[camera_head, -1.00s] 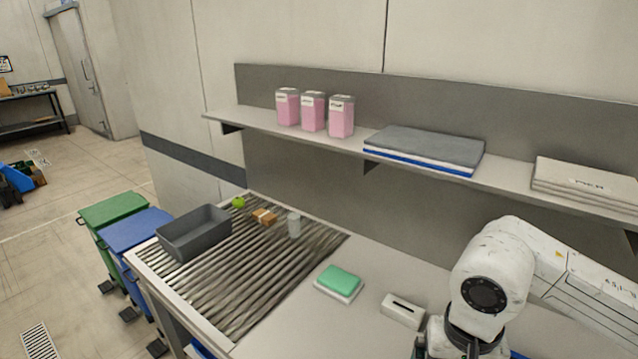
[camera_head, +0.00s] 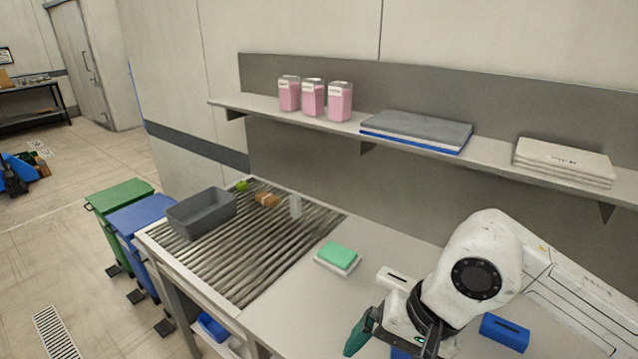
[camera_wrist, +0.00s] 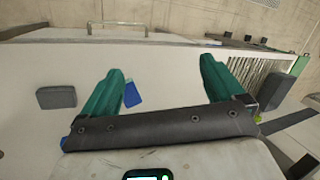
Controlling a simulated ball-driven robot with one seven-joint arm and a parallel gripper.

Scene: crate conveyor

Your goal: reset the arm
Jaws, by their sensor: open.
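My arm is bent at the lower right of the head view, over the grey worktop. My gripper (camera_head: 362,335) shows there only in part, with one green finger seen at the worktop's front edge. In the wrist view both green fingers of my gripper (camera_wrist: 162,92) stand wide apart with nothing between them except a small blue item (camera_wrist: 132,94) farther off, close to the left finger.
A roller conveyor (camera_head: 262,245) carries a grey crate (camera_head: 202,214), a green apple (camera_head: 242,185), a brown item (camera_head: 267,199) and a pale bottle (camera_head: 295,206). A green sponge (camera_head: 338,255), white box (camera_head: 396,279) and blue box (camera_head: 505,332) lie near my arm. The shelf (camera_head: 270,112) runs behind.

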